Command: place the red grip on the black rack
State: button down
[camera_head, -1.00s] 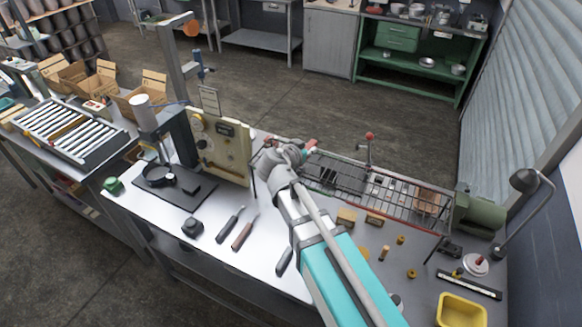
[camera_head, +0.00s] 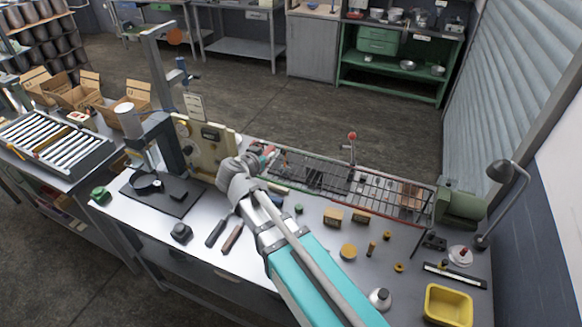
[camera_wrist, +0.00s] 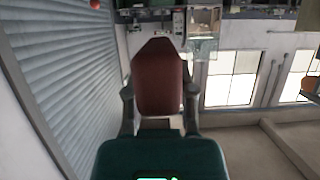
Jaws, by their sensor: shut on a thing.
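The dark red grip (camera_wrist: 160,78) stands out past my gripper in the wrist view, held between its two fingers. My gripper (camera_head: 266,152) is shut on it, and a small bit of red shows at its tip in the head view. The black rack (camera_head: 385,193) is a long dark wire grid along the back of the bench, with several small items on it. My gripper is at the rack's left end; whether the grip touches the rack cannot be told. The arm hides part of the rack's left end.
A beige panel (camera_head: 205,150) stands close left of my gripper. A red-knobbed lever (camera_head: 352,140) rises behind the rack. A green motor-like block (camera_head: 460,203) stands at its right end. Dark-handled tools, brass pieces and a yellow bin (camera_head: 448,306) lie on the bench in front.

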jog(key=shift+w, duration=0.1)
jog(key=b, duration=0.5)
send_over(287, 166)
jog(key=s+a, duration=0.2)
jog(key=s, duration=0.2)
notch_tip(287, 166, down, 5)
jog(key=w+f+b, duration=0.1)
jog(key=w+d+f+b, duration=0.1)
jog(key=f+b, duration=0.1)
jog(key=shift+w+d+f, duration=0.1)
jog(key=shift+w+f, duration=0.15)
jog(key=shift+w+d+f+b, duration=0.15)
jog(key=shift+w+f+b, duration=0.15)
jog(key=shift+b, duration=0.25)
jog(key=shift+w+d+f+b, duration=0.15)
jog(key=shift+w+f+b, duration=0.3)
jog(key=shift+f+b, duration=0.25)
jog(key=shift+s+f+b, duration=0.1)
jog(key=shift+f+b, duration=1.2)
jog(key=shift+f, duration=0.15)
